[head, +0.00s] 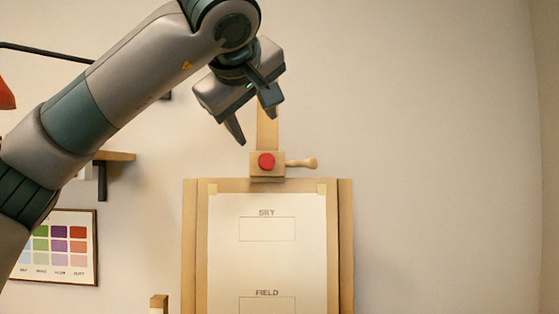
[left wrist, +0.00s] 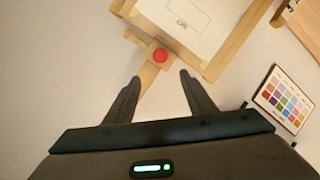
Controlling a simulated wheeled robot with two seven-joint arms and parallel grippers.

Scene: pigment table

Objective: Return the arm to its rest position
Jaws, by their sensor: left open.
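My left arm comes in from the left in the head view and reaches up over the easel. My left gripper (head: 252,122) is open and empty, with its two fingers apart and pointing down, just above and in front of the easel's top clamp. In the left wrist view the open fingers (left wrist: 160,90) have nothing between their tips. The wooden clamp (head: 258,172) with a red knob (head: 266,161) shows beyond them; the red knob also shows in the left wrist view (left wrist: 160,55). My right gripper is in neither view.
The easel (head: 346,240) holds a white sheet (head: 268,270) with boxes marked SKY and FIELD. A wooden handle (head: 302,163) sticks out right of the clamp. A framed colour chart (head: 60,246) and a shelf (head: 118,156) are on the wall at left. The right side is clear.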

